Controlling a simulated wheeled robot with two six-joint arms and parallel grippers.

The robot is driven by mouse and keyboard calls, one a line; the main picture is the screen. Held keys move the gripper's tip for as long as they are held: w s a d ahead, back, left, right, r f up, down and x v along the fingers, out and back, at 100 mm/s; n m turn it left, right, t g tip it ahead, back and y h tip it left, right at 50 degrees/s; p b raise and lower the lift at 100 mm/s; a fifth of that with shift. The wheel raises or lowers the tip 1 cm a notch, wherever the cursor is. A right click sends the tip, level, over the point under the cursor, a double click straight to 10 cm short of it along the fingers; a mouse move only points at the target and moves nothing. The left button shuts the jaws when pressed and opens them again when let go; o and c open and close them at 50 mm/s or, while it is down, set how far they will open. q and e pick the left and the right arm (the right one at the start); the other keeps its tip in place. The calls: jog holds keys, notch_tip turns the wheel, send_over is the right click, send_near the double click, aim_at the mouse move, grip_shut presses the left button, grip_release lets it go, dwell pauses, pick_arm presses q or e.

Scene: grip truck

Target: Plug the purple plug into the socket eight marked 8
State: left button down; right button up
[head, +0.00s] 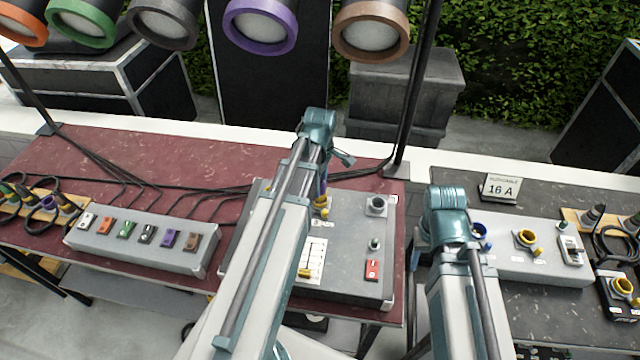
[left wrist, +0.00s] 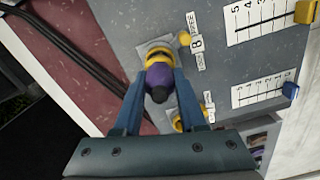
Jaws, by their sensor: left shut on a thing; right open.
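My left gripper (left wrist: 157,82) is shut on the purple plug (left wrist: 158,77). In the left wrist view the plug sits over a yellow-ringed socket (left wrist: 156,52) next to the label 8 (left wrist: 196,43). The plug hides most of the socket, and I cannot tell how deep it is in. In the head view the left gripper (head: 322,190) points down at the grey panel box (head: 345,235), and my own arm hides the plug. My right gripper (head: 440,240) is open over the right-hand table edge; its fingertips are mostly hidden behind its arm.
A second yellow socket (left wrist: 188,120) lies close to the plug. A strip of coloured switches (head: 140,238) stands left on the red table (head: 75,160). A white socket box (head: 550,265) and a "16 A" sign (head: 500,188) are on the dark right table. Black cables run behind.

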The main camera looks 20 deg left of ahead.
pick_arm(q)
jog(key=shift+f+b, duration=1.15)
jog(key=shift+f, duration=0.05)
jog(key=shift+c, duration=0.4)
grip_release()
jog(key=shift+r, duration=0.1)
jog(key=shift+r+p, duration=2.45)
jog(key=shift+p, duration=0.15)
